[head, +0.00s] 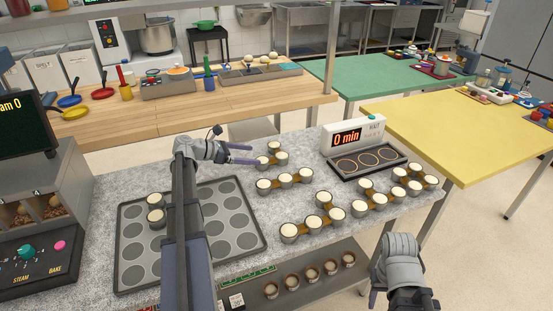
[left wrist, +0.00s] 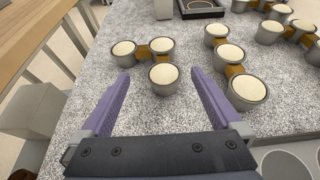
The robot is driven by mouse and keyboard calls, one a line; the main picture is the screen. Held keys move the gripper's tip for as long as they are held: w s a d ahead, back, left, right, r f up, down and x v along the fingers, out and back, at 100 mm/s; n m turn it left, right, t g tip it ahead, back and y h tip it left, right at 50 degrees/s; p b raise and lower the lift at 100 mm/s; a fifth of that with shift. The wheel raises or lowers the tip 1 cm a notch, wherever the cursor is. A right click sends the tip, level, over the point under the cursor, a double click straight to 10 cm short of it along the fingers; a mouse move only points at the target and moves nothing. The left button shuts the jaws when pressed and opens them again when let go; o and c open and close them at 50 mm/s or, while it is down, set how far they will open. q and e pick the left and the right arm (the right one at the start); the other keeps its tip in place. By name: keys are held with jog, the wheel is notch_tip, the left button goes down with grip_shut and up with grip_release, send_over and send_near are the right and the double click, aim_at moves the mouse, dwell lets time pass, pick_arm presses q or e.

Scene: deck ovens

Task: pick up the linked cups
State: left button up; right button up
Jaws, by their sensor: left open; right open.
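Linked cups, grey with pale filling and joined by brown links, stand in several groups on the stone counter (head: 290,145). The nearest group to my left gripper (head: 250,155) is a bent trio with cups at the front (head: 262,162), right (head: 281,158) and back (head: 275,146). In the left wrist view, its nearest cup (left wrist: 163,76) appears between the tips of my open left gripper (left wrist: 161,78), with nothing held. Another linked group (left wrist: 229,54) lies right of the right finger. My right gripper (head: 376,292) is open and empty beyond the counter's front right; it is partly hidden.
A dark tray with round wells (head: 258,243) lies on the left, holding two cups (head: 155,207). A timer box reading 0 min (head: 347,137) stands behind a dark three-spot plate (head: 338,173). More cups (head: 312,274) sit on a lower shelf. A yellow table (head: 450,135) is at right.

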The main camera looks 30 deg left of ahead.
aim_at(265, 158)
pick_arm(q)
jog(key=shift+w+f, duration=0.25)
jog(key=shift+b+x, duration=0.45)
jog(key=shift+x, duration=0.5)
jog(key=shift+w+d+f, duration=0.1)
jog(key=shift+w+d, duration=0.1)
jog(key=shift+d, duration=0.1)
jog(key=x, duration=0.1)
jog(key=b+x, duration=0.1)
jog(key=x, duration=0.1)
jog(key=b+x, duration=0.1)
jog(key=shift+s+d+f, duration=0.15)
jog(key=shift+d+f, duration=0.15)
jog(key=shift+f, duration=0.05)
jog(key=shift+w+d, duration=0.2)
jog(key=shift+w, duration=0.1)
jog(key=shift+c, duration=0.3)
jog(key=c, duration=1.5)
